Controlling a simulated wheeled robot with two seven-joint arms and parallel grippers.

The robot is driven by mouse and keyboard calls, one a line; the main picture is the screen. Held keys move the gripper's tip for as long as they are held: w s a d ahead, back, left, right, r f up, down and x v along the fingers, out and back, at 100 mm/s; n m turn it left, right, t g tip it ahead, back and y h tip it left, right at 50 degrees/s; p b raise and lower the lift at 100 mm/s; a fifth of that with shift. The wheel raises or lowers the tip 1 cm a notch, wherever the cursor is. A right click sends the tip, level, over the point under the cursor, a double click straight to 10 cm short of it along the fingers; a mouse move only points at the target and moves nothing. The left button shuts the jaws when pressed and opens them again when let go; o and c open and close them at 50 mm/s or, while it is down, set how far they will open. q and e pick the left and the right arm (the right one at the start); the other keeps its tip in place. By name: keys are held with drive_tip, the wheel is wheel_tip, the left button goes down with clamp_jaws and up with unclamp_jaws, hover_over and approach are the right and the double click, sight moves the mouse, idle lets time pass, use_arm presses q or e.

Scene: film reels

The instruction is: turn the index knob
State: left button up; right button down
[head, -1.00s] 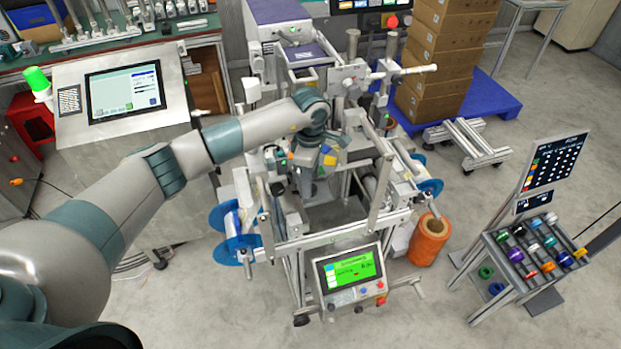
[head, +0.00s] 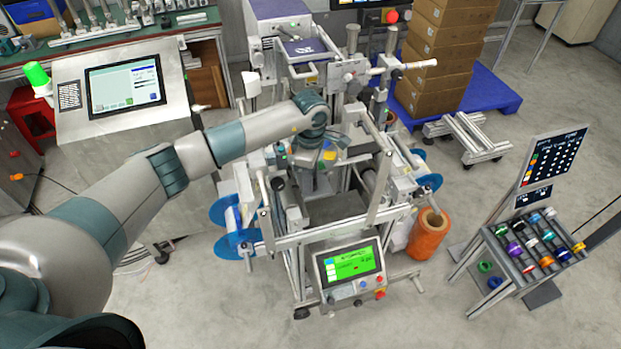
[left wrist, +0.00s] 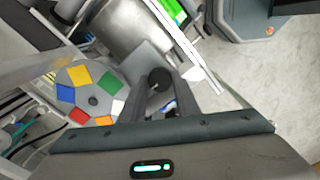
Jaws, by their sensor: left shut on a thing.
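My left gripper (left wrist: 170,82) shows in the left wrist view with its two dark fingers closed around a round black knob (left wrist: 159,78), which I take for the index knob. A round grey disc (left wrist: 92,101) with coloured patches, among them blue, yellow, red and green, lies just left of the fingers. In the head view my left arm reaches over the middle of the machine (head: 340,205). The wrist hides most of the gripper and the knob there, and only part of the coloured patches shows beside it. My right gripper is not in view.
Upright posts and a front rail surround the work area. A control panel with a green screen (head: 351,263) stands in front. Blue reels (head: 232,245) are at the left and an orange roll (head: 429,236) at the right. A rack of coloured rolls (head: 530,248) stands further right, with clear floor between.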

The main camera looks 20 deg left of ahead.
use_arm(q)
drive_tip(key=shift+f+n+b, duration=0.2)
drive_tip(key=shift+n+b, duration=0.7)
drive_tip(key=shift+b, duration=0.35)
drive_tip(key=n+b, duration=0.6)
drive_tip(key=shift+r+n+b, duration=0.2)
drive_tip(key=shift+n+b, duration=1.2)
drive_tip(key=shift+n, duration=0.6)
drive_tip(key=o, duration=1)
drive_tip(key=shift+o, duration=0.2)
drive_tip(key=shift+r, duration=0.1)
